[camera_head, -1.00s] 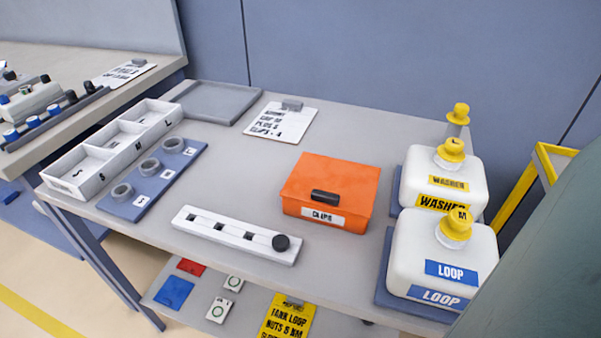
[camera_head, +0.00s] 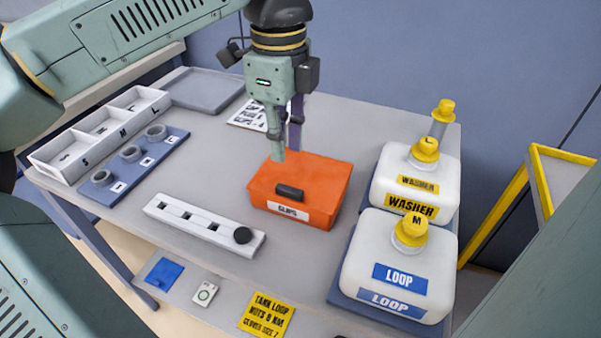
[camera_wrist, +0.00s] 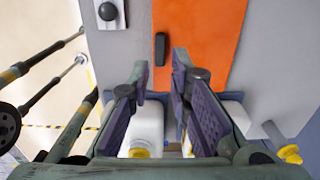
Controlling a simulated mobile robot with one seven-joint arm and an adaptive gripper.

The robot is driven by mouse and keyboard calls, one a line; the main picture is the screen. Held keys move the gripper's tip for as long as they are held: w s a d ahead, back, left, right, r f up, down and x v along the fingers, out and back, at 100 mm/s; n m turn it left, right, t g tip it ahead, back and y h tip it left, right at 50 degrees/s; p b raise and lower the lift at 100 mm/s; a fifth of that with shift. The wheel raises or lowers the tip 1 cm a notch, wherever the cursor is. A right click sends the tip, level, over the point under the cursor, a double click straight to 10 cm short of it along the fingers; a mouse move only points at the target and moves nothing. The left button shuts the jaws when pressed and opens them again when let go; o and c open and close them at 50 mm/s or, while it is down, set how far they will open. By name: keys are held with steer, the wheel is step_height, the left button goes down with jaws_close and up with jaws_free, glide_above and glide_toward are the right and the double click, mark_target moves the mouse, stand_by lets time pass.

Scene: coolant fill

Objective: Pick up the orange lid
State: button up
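The orange lid (camera_head: 312,172) with a dark bar handle (camera_head: 290,192) sits on an orange box with a white label reading CLIPS (camera_head: 288,210). In the wrist view the orange lid (camera_wrist: 205,30) fills the upper middle, and its handle (camera_wrist: 160,48) appears between and just beyond the fingertips. My gripper (camera_head: 287,152) hangs pointing down above the back left part of the lid, apart from the handle. In the wrist view my gripper (camera_wrist: 160,68) is open, with nothing between its fingers.
Two white jugs, LOOP (camera_head: 385,260) and WASHER (camera_head: 400,185), stand right of the box with yellow caps. A white slotted strip (camera_head: 200,225) lies front left. A three-part bin (camera_head: 45,165) and a blue ring plate (camera_head: 110,185) are farther left.

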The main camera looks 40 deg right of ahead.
mark_target(289, 189)
step_height(289, 189, down, 4)
steer(key=shift+r, duration=0.2)
steer(key=shift+s+d+f+p, duration=0.15)
steer(key=shift+f+p, duration=0.5)
steer(key=shift+f, duration=0.75)
steer(key=shift+s+f+p, duration=0.2)
steer(key=shift+f+p, duration=0.4)
steer(key=shift+f, duration=0.75)
jaws_close()
